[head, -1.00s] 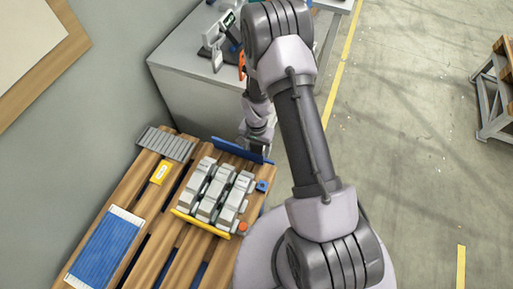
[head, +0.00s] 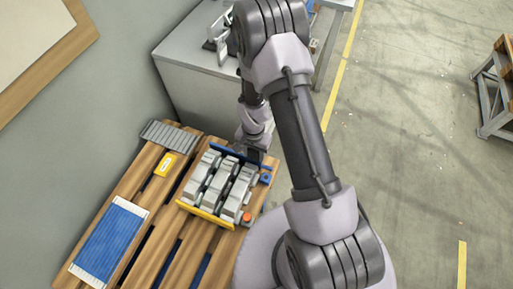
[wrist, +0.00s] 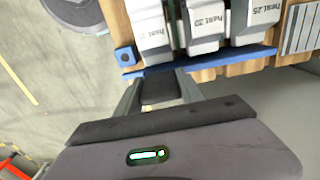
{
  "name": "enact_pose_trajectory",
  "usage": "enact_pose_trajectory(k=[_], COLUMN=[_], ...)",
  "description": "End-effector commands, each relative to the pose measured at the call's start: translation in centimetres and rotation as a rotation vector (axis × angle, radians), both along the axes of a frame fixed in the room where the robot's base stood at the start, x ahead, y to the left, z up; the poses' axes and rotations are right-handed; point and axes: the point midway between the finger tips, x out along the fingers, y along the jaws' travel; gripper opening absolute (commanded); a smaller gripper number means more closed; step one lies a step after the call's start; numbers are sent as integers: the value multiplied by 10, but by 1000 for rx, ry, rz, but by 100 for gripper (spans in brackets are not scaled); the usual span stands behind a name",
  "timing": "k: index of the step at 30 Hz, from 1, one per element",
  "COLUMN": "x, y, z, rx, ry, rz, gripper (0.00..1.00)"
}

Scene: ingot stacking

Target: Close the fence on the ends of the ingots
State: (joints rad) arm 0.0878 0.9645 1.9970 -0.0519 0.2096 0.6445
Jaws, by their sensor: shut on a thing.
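Three grey ingot stacks (head: 217,183) lie side by side on a wooden slatted pallet; their ends also show in the wrist view (wrist: 207,40), with "heat" labels. The blue fence (head: 227,151) runs across their far ends. In the wrist view the fence (wrist: 225,61) lies along the ingot ends, right up close; I cannot tell whether it touches all of them. My gripper (head: 254,154) is on the fence's outer side. Its fingers are shut on a dark handle (wrist: 158,88) at the fence, partly hidden by the arm in the head view.
A yellow bar (head: 205,214) lies along the ingots' near ends. A small blue block (head: 265,179) and an orange-red knob (head: 247,217) sit at the right. A yellow box (head: 166,164), a grey ribbed panel (head: 170,137) and a blue panel (head: 110,242) lie left. A grey cabinet (head: 190,85) stands behind.

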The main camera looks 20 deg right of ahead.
Motion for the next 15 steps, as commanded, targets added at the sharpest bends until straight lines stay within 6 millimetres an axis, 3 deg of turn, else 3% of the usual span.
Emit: enact_pose_trajectory(k=[11,12,15], x=[-4,-4,-4], y=[4,4,4], z=[1,1,1], rx=[0,0,0], ry=[0,0,-1], rz=[-1,-1,-1], gripper=[0,47,67])
